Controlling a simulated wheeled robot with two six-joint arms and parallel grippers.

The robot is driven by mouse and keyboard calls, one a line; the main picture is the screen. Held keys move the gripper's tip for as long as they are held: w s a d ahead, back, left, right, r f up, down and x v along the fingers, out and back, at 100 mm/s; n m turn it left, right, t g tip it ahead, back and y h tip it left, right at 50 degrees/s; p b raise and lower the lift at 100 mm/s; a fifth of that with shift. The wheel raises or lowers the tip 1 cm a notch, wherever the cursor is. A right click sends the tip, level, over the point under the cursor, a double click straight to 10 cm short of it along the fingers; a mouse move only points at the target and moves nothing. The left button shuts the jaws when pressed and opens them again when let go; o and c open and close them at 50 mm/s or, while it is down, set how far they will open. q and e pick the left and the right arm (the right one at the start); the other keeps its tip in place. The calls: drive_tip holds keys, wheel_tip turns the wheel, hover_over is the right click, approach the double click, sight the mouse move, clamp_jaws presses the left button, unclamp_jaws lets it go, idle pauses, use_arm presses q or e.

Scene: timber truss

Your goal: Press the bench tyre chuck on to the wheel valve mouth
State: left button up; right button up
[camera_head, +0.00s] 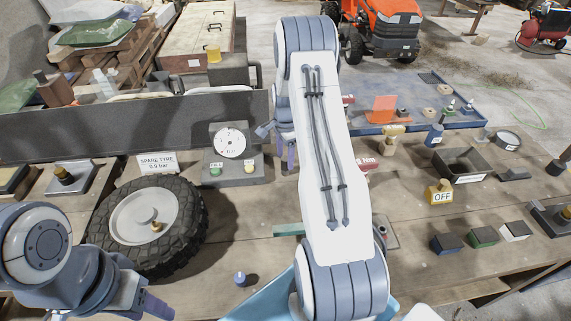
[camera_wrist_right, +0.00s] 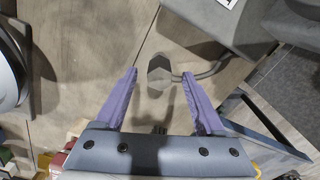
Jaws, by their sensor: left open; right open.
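The wheel (camera_head: 187,205) lies flat at the left of the bench, with a black tyre and pale hub. Its brass valve mouth (camera_head: 157,227) points up from the hub. In the right wrist view, a grey faceted piece that looks like the tyre chuck (camera_wrist_right: 159,70) shows between my right gripper's fingertips (camera_wrist_right: 160,76), with gaps on both sides; a curved tube runs right from it. In the head view my right gripper (camera_head: 279,145) is partly hidden by its arm, right of the gauge box. My left gripper (camera_head: 150,303) is open and empty, in front of the wheel.
A gauge box (camera_head: 214,172) with green and yellow buttons stands behind the wheel's right side, beside a "SPARE TYRE 0.9 bar" sign (camera_head: 158,165). A small blue-topped piece (camera_head: 240,279) stands at the front. An OFF block (camera_head: 440,192) and small blocks fill the right.

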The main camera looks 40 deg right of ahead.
sight(285, 158)
wheel_tip(285, 158, down, 4)
drive_tip(key=shift+f+p, duration=0.25)
drive_tip(key=shift+p, duration=0.35)
drive_tip(key=shift+c, duration=0.4)
clamp_jaws()
drive_tip(key=shift+r, duration=0.1)
drive_tip(key=shift+r, duration=0.5)
wheel_tip(285, 158, up, 3)
drive_tip(key=shift+f+b, duration=0.2)
drive_tip(key=shift+b, duration=0.55)
drive_tip(key=s+a+r+b, duration=0.2)
drive_tip(key=s+r, duration=0.5)
drive_tip(key=s, duration=0.4)
drive_tip(key=shift+a+r, duration=0.15)
drive_tip(key=shift+a, duration=0.55)
